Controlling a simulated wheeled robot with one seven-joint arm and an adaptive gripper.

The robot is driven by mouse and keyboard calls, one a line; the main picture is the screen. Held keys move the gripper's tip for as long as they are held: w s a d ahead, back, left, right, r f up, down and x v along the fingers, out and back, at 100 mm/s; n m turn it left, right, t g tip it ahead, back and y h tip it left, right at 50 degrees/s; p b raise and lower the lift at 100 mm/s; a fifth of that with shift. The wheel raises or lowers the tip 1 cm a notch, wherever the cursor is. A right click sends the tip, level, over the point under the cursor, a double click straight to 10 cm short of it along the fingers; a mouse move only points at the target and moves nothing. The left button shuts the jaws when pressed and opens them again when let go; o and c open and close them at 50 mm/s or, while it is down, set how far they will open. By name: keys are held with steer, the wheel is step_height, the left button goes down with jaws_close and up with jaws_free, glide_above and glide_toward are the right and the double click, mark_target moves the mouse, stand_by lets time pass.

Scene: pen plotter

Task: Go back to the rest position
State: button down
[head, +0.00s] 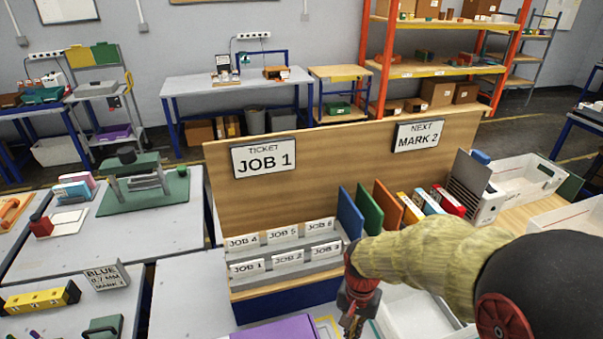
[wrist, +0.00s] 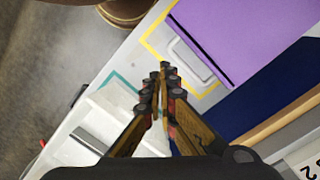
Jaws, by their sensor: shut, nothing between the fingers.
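My gripper (wrist: 163,75) is shut and empty in the wrist view, with its fingertips together over the white table top. It hangs low at the bottom of the head view (head: 352,318), in front of the wooden job rack (head: 250,293). A purple folder or case (wrist: 235,40) lies on the table beside the fingertips, partly inside a yellow outline; its edge also shows in the head view (head: 278,328). A white tray (wrist: 115,115) lies under and left of my fingers in the wrist view.
The rack's tall board (head: 340,160) carries signs reading JOB 1 and MARK 2. Coloured binders (head: 395,205) stand right of the slots. A green plotter-like device (head: 145,180) stands on the left table. White bins (head: 520,180) are at the right. Grey floor (wrist: 50,60) shows beyond the table edge.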

steer(key=s+d+r+n+t, duration=0.1)
steer(key=s+d+r+t, duration=0.1)
steer(key=s+r, duration=0.2)
steer(key=s+d+r+n+t+b, duration=0.1)
steer(key=s+d+r+n+t, duration=0.1)
steer(key=r, duration=0.8)
steer(key=s+d+r+n+t+b, duration=0.1)
steer(key=s+r+n+t, duration=0.1)
steer(key=s+r, duration=0.3)
step_height(320, 180, up, 2)
steer(key=shift+s+d+r+t, duration=0.1)
steer(key=shift+s+d+t, duration=0.2)
steer(key=shift+d, duration=0.1)
steer(key=c, duration=2.5)
jaws_free()
